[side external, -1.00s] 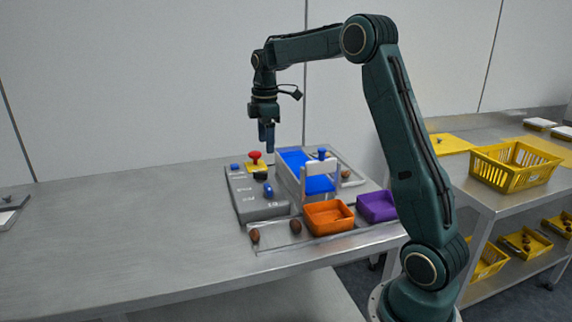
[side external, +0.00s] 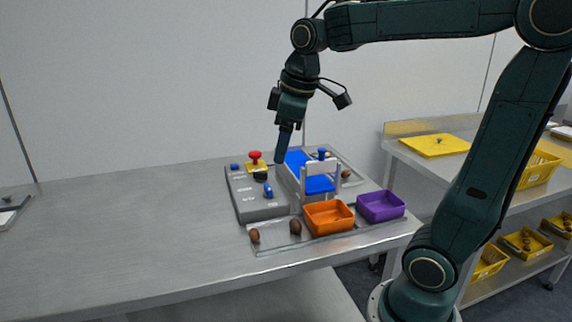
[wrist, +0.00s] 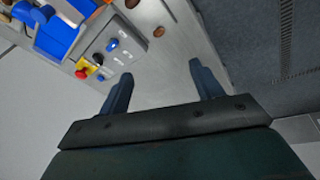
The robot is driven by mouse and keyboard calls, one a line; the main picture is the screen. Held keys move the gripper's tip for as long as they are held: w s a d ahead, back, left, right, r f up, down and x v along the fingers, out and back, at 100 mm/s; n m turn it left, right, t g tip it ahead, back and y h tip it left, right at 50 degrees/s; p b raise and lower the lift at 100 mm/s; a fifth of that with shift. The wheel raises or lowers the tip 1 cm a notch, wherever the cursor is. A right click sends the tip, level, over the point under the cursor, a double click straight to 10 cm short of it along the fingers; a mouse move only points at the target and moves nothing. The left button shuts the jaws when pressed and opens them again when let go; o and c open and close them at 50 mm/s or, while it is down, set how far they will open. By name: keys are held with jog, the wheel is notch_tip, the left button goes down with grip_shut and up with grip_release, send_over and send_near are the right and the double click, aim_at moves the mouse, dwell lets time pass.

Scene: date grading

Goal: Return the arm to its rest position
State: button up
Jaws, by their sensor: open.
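My gripper (side external: 284,143) hangs above the back of the steel table (side external: 130,225), tilted, with its fingers pointing down. In the wrist view my gripper (wrist: 158,85) has its two fingers wide apart with nothing between them. A grey control box (side external: 258,208) with a red mushroom button (side external: 255,157) and blue knobs stands below it. Beside the box is a blue conveyor belt (side external: 297,158) with a white arch (side external: 320,169). The control box also shows in the wrist view (wrist: 118,51). The fingers appear clear of all of these.
An orange bin (side external: 329,218) and a purple bin (side external: 381,206) stand at the table's right. Brown dates (side external: 295,227) lie on a tray beside the orange bin. A side bench holds a yellow tray (side external: 435,146) and a yellow basket (side external: 540,170).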

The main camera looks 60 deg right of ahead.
jog(key=s+a+f+m+t, duration=0.1)
jog(key=s+a+f+m, duration=0.1)
jog(key=s, duration=0.4)
jog(key=s+a+f+m+t, duration=0.1)
jog(key=s+a+f+m, duration=0.1)
jog(key=s+a, duration=0.2)
jog(key=s, duration=0.3)
jog(key=shift+a+f+y, duration=0.15)
jog(key=shift+f+y, duration=0.1)
jog(key=shift+y, duration=0.05)
